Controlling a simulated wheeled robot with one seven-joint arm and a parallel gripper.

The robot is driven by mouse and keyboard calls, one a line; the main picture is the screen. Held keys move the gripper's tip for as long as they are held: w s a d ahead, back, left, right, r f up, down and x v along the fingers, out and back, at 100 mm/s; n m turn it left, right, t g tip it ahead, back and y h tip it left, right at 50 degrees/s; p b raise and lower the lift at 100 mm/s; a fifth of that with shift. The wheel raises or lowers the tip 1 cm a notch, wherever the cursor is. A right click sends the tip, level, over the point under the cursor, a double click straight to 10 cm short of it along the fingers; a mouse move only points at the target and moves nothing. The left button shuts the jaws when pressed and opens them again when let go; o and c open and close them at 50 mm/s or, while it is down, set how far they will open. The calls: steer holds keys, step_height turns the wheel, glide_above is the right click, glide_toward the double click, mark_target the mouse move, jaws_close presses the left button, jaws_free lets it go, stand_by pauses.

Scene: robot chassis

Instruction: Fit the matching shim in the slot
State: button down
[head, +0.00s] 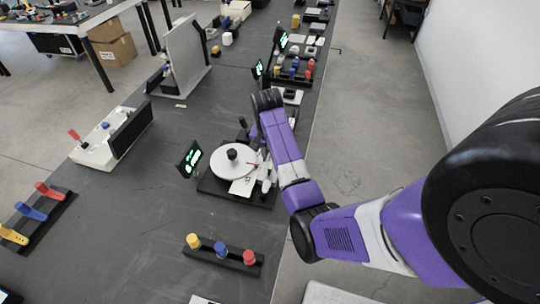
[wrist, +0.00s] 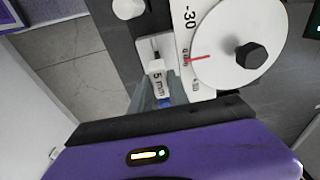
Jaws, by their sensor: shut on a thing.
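In the wrist view, a small white shim marked "5 mm" (wrist: 158,82) sits between the grey fingers of my gripper (wrist: 154,98). The gripper is shut on it. A bit of blue shows between the fingers. A narrow dark slot (wrist: 155,48) lies just beyond the shim's far end; I cannot tell whether the shim's tip is in it. A white dial (wrist: 238,45) with a black knob and red pointer stands beside it. In the head view, the dial station (head: 215,188) is on the bench, and my arm hides much of the gripper and the shim.
A black holder with yellow, blue and red knobs (head: 222,250) lies in front of the station. A small green-lit display (head: 189,159) stands to its left. A white switch box (head: 112,138) is farther left. The bench between them is clear.

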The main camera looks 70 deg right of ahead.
steer(key=shift+f+b, duration=0.65)
steer(key=shift+f, duration=0.9)
steer(key=c, duration=1.2)
jaws_free()
steer(key=r, duration=0.5)
steer(key=a+r+b, duration=0.1)
steer(key=r, duration=0.1)
steer(key=shift+r, duration=0.35)
steer(key=shift+d, duration=0.1)
